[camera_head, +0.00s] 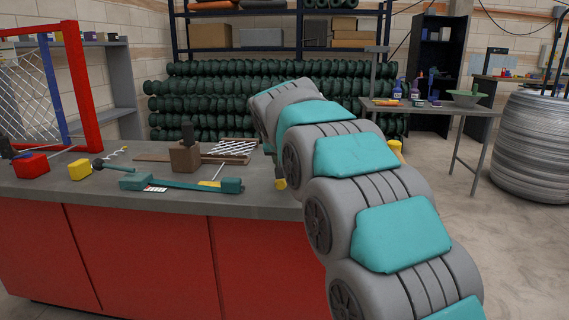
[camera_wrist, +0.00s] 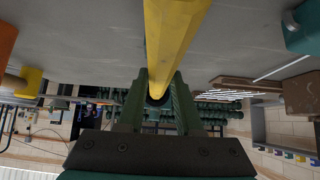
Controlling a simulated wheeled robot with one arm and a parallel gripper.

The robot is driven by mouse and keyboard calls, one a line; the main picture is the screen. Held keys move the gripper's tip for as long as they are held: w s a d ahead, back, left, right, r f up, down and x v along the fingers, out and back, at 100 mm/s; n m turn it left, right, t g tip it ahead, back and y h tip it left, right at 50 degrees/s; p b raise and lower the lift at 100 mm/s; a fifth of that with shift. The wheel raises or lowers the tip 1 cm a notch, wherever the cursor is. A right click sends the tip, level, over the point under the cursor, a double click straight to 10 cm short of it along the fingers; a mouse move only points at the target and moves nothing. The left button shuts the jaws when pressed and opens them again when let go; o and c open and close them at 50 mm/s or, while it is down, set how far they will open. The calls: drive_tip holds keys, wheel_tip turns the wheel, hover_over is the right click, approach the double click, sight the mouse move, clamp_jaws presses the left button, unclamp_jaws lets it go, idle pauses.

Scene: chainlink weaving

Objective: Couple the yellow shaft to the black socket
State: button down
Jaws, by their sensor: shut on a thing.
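In the wrist view the yellow shaft (camera_wrist: 172,45) runs from the top edge down between the green fingers of my gripper (camera_wrist: 158,88). The fingers are shut on it. A dark round part shows at the shaft's lower end, between the fingers; I cannot tell if it is the black socket. In the head view my arm hides most of my gripper and the shaft; a small yellow bit (camera_head: 281,184) shows beneath the arm, by the bench's edge. I cannot single out the black socket for certain; a dark upright piece (camera_head: 187,131) stands on a brown block.
The grey bench top (camera_head: 105,196) holds a teal-ended bar (camera_head: 180,183), a yellow block (camera_head: 78,169), a red block (camera_head: 31,166) and a piece of white mesh (camera_head: 232,147). A red frame with mesh (camera_head: 80,90) stands at the left. Green rolls (camera_head: 210,90) are stacked behind.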

drive_tip(key=shift+w+p, duration=0.7)
drive_tip(key=shift+w, duration=0.8)
drive_tip(key=c, duration=0.5)
unclamp_jaws()
drive_tip(key=shift+b+v, duration=0.35)
drive_tip(key=shift+v, duration=3.5)
